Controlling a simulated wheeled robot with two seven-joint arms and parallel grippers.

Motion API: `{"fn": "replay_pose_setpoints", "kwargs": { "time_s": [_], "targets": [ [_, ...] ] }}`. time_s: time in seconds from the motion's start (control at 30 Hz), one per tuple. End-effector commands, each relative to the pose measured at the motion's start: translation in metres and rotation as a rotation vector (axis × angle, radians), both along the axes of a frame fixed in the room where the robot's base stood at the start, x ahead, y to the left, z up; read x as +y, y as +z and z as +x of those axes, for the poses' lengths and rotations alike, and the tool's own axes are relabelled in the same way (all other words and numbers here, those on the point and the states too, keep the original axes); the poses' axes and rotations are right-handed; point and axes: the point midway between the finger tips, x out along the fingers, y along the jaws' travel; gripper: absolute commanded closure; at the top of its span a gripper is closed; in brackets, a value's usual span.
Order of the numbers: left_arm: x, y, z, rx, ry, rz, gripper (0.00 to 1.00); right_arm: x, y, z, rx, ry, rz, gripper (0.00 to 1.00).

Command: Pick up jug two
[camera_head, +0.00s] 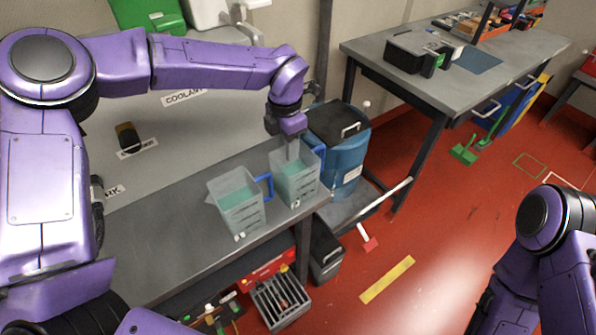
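Two translucent jugs with teal liquid and blue handles stand upright on the grey bench (160,245). One jug (238,207) is on the left. The other jug (296,183) is to its right, near the bench corner. The small tags low on the jugs are too small to read, so I cannot tell which is jug two. My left gripper (293,152) points down at the top of the right jug, close to its rim and blue handle. Its fingers are small and partly hidden, so I cannot tell whether it is open or touches the jug. My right gripper is out of view.
A blue bin (350,175) with a black lid stands just right of the bench. A grey crate (278,302) sits below the bench front. A second table (450,65) with a black case stands at the back right.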

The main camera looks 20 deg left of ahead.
Motion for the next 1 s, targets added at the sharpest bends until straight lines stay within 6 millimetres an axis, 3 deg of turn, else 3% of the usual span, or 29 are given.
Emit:
{"fn": "replay_pose_setpoints", "kwargs": {
  "time_s": [0.03, 0.2, 0.4, 0.47, 0.5, 0.53, 1.0],
  "targets": [
    [-0.001, -0.005, -0.002, 0.005, -0.001, 0.002, 0.67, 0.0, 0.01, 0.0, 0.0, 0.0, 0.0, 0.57],
    [-0.001, -0.028, -0.001, 0.002, 0.002, 0.0, 0.67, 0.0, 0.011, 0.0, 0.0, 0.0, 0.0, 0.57],
    [-0.001, -0.03, -0.001, 0.0, 0.002, 0.0, 0.67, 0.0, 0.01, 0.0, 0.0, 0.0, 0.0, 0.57],
    [-0.001, -0.03, -0.001, 0.0, 0.002, 0.0, 0.83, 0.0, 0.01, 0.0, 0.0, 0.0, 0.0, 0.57],
    [-0.001, -0.03, -0.001, 0.0, 0.002, 0.0, 0.96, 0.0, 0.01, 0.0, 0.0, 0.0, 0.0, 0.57],
    [-0.001, -0.03, -0.001, 0.0, 0.002, 0.0, 1.0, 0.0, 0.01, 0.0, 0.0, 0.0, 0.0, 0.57],
    [-0.001, -0.029, -0.001, 0.0, 0.002, 0.0, 1.0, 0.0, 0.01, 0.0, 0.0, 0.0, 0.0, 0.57]
  ]
}}
